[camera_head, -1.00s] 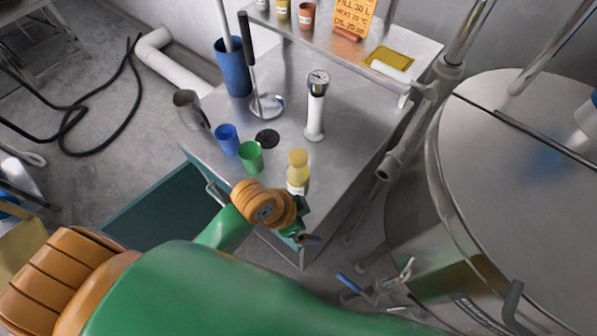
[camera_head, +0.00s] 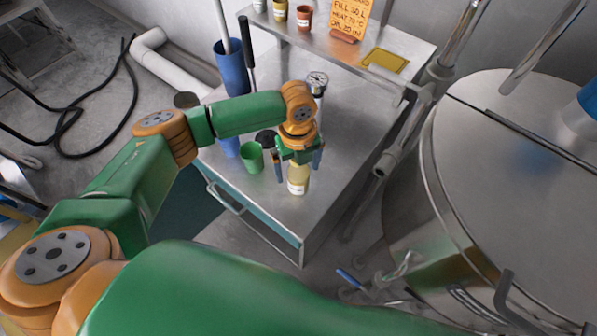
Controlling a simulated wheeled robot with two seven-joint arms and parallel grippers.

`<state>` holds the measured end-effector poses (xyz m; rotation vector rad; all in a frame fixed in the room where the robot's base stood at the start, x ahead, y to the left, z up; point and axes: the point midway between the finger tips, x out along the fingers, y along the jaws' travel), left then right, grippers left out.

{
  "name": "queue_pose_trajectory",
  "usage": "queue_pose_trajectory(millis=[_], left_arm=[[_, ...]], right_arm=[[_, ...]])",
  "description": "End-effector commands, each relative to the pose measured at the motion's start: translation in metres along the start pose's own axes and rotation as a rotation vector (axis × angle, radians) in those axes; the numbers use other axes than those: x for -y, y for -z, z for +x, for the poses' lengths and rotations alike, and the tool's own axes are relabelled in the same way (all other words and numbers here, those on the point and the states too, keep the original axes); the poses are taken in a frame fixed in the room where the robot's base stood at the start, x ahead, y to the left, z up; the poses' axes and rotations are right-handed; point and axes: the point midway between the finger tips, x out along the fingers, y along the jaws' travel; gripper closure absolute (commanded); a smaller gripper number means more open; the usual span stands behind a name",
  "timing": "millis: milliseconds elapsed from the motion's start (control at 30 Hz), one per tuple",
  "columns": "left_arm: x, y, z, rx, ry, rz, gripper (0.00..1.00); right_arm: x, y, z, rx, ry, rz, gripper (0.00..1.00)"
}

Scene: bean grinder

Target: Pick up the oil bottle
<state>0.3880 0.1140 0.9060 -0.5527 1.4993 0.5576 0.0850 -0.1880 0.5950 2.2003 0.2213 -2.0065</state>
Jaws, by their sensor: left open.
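The oil bottle (camera_head: 298,184), pale yellow with a white label, stands upright on the steel table near its front corner. My left gripper (camera_head: 299,170) points down over it. Its two fingers are open, one on each side of the bottle's upper part, and the bottle's cap is hidden behind the gripper. I cannot tell whether the fingers touch it. My right gripper is not in view.
A green cup (camera_head: 252,158) stands close to the left of the bottle, with a blue cup (camera_head: 229,147) beyond it. A tall blue container (camera_head: 232,68) stands further back. A large steel vat (camera_head: 520,190) fills the right. The table right of the bottle is clear.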

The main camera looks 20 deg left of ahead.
Motion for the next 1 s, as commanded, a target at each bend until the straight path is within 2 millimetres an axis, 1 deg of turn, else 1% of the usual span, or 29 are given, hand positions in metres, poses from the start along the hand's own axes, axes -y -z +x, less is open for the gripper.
queue_pose_trajectory(millis=[33,100,300,333,367,400,467,500,567,600,667,700,900,1000], left_arm=[[-0.0001,0.0008,0.0067,-0.001,-0.002,0.0,0.0],[0.0003,0.0011,0.0138,-0.001,0.0,0.003,0.0],[0.0007,0.001,0.0163,0.001,0.002,0.003,0.0],[0.0008,0.001,0.0162,0.001,0.002,0.003,0.05],[0.0008,0.001,0.0162,0.001,0.003,0.003,0.14],[0.0008,0.001,0.0161,0.001,0.003,0.002,0.24],[0.0009,0.001,0.016,0.001,0.003,0.002,0.41],[0.0008,0.001,0.016,0.001,0.003,0.002,0.51],[0.0009,0.001,0.0159,0.001,0.003,0.002,0.68],[0.0009,0.001,0.0159,0.001,0.003,0.002,0.78],[0.0009,0.001,0.0159,0.001,0.003,0.002,0.94],[0.0009,0.001,0.0158,0.001,0.003,0.002,1.0],[0.0011,0.0009,0.0153,0.001,0.004,0.002,1.0],[0.0017,0.0007,0.0115,0.002,0.006,0.002,1.0]], right_arm=[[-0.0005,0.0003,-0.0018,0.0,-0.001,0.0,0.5],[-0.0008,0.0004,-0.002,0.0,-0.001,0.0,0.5],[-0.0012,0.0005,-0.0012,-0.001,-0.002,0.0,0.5],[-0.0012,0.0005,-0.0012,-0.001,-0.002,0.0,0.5],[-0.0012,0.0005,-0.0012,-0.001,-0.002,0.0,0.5],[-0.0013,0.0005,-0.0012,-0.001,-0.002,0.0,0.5],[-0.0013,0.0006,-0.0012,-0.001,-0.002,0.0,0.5],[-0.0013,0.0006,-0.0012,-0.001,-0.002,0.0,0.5],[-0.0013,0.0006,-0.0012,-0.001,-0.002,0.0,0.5],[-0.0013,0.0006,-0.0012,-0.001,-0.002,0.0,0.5],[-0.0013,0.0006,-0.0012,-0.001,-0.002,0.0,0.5],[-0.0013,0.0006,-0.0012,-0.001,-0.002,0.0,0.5],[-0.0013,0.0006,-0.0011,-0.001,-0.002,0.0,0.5],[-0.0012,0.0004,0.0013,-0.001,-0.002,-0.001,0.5]])
